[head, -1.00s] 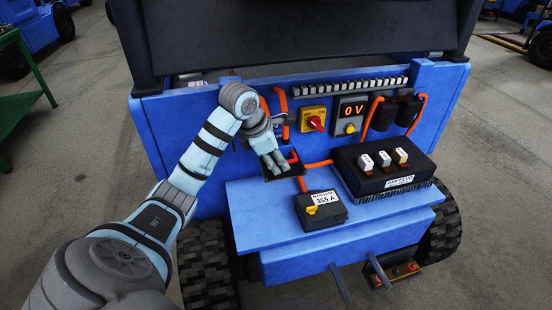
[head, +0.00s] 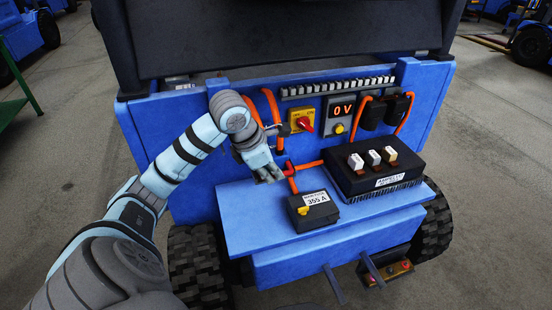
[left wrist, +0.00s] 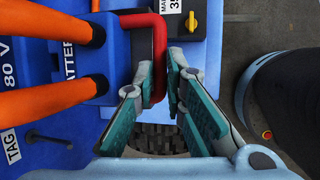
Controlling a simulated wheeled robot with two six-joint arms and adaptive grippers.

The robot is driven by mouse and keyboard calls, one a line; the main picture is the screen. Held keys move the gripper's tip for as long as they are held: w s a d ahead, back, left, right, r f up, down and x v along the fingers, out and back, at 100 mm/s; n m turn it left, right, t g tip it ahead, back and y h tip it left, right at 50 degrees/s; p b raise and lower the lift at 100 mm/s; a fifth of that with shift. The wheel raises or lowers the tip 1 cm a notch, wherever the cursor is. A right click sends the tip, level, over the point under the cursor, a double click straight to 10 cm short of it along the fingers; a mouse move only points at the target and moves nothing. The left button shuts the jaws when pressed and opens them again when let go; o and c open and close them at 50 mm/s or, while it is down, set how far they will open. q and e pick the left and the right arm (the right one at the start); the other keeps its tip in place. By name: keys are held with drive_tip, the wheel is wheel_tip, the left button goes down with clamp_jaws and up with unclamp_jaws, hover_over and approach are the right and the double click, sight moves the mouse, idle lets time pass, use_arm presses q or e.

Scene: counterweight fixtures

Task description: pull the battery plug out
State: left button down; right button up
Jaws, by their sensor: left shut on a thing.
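The battery plug is a blue block (left wrist: 113,50) with a red U-shaped handle (left wrist: 158,45), beside lettering that reads in part "BATTER" and "80 V" in the left wrist view. Two thick orange cables (left wrist: 45,95) run into the blue body from the left. My left gripper (left wrist: 155,82) has a finger on each side of the handle's long bar and is shut on it. In the head view my left gripper (head: 269,176) is low on the blue panel and covers most of the plug. A bit of the red handle (head: 289,168) shows at its right. My right gripper is out of view.
A black fuse box (head: 313,210) marked "355 A" stands on the blue shelf (head: 255,235) right of the gripper. A larger black controller (head: 385,180) is farther right.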

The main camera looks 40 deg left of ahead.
use_arm(q)
drive_tip(key=c, duration=1.7)
unclamp_jaws()
drive_tip(key=shift+o, duration=0.2)
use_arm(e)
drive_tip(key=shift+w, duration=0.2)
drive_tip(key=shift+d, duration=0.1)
use_arm(q)
drive_tip(key=shift+r, duration=0.15)
drive_tip(key=v, duration=1.1)
drive_tip(key=shift+r, duration=0.35)
drive_tip(key=shift+s, duration=0.15)
